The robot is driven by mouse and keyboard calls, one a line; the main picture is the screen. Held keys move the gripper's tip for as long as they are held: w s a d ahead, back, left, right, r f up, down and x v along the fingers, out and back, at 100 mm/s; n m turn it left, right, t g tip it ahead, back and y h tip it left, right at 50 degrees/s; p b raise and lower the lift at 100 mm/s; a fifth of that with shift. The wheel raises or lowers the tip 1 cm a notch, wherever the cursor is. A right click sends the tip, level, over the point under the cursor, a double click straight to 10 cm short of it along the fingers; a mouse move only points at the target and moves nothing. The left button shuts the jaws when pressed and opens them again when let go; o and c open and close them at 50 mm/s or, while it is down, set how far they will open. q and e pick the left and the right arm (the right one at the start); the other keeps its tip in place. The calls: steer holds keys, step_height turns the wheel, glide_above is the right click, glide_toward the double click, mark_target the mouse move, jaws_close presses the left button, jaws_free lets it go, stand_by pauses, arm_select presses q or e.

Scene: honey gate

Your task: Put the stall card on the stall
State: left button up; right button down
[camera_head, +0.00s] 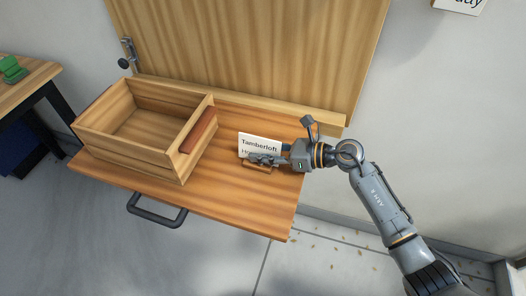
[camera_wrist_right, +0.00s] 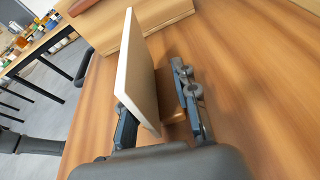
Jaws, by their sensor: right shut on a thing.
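The stall card (camera_head: 258,142) is a white card lettered "Tamberloft" with a wooden foot (camera_head: 258,168). It stands nearly upright at the right part of the stall's wooden counter (camera_head: 235,205). My right gripper (camera_head: 264,159) reaches in from the right and is shut on the card, low down near its foot, hiding part of the lower lettering. In the right wrist view the card (camera_wrist_right: 134,75) rises between the two fingers, its foot close to the counter; I cannot tell whether it touches. My left gripper is not in view.
An open wooden crate (camera_head: 128,154) stands on the counter left of the card, with a red-brown piece (camera_head: 199,130) at its right side. A tall wooden panel (camera_head: 255,50) rises behind. A dark handle (camera_head: 158,217) juts from the front edge. Counter in front of the card is bare.

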steer(key=c, duration=1)
jaws_free()
steer(key=shift+c, duration=0.2)
steer(key=shift+r+p, duration=0.25)
steer(key=shift+p, duration=0.15)
steer(key=v, duration=0.3)
steer(key=b+v, duration=0.1)
steer(key=v, duration=0.3)
steer(key=b+v, duration=0.1)
steer(key=v, duration=0.2)
steer(key=shift+s+d+f, duration=0.15)
steer(key=shift+d, duration=0.2)
steer(key=shift+s+d+r+b, duration=0.2)
steer(key=shift+d+r+b, duration=0.1)
steer(key=shift+d, duration=0.25)
